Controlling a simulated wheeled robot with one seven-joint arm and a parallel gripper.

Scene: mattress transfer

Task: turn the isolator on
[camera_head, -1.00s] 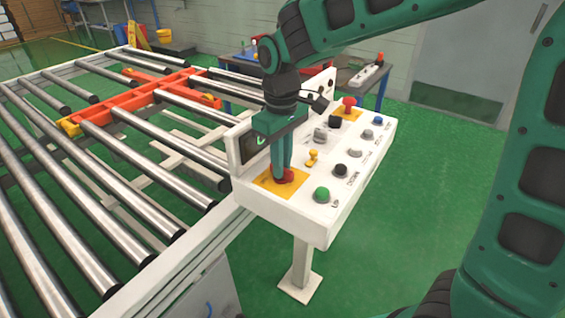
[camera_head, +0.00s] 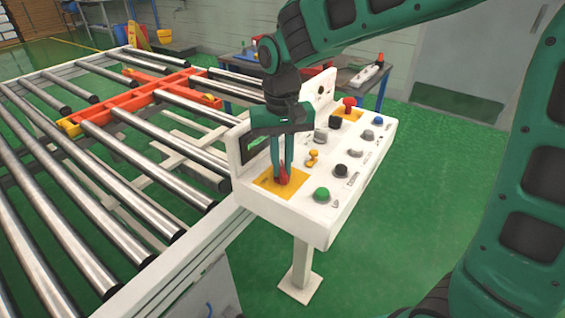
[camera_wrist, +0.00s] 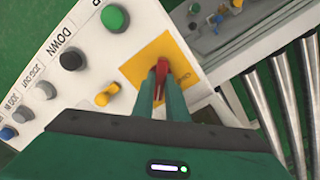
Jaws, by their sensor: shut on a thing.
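The isolator is a red handle (camera_head: 282,175) on a yellow square plate (camera_head: 268,184) at the near left corner of the white control panel (camera_head: 315,222). My gripper (camera_head: 282,170) points down over it and its fingers are shut on the red handle. In the wrist view the red handle (camera_wrist: 162,70) shows between the fingertips (camera_wrist: 160,80), above the yellow plate (camera_wrist: 145,60). The fingers hide part of the handle.
Beside the handle are a green button (camera_head: 321,194), a yellow switch (camera_head: 312,158), and several dark and grey knobs. A red button (camera_head: 348,104) stands at the far end. A roller conveyor (camera_head: 110,150) runs along the left.

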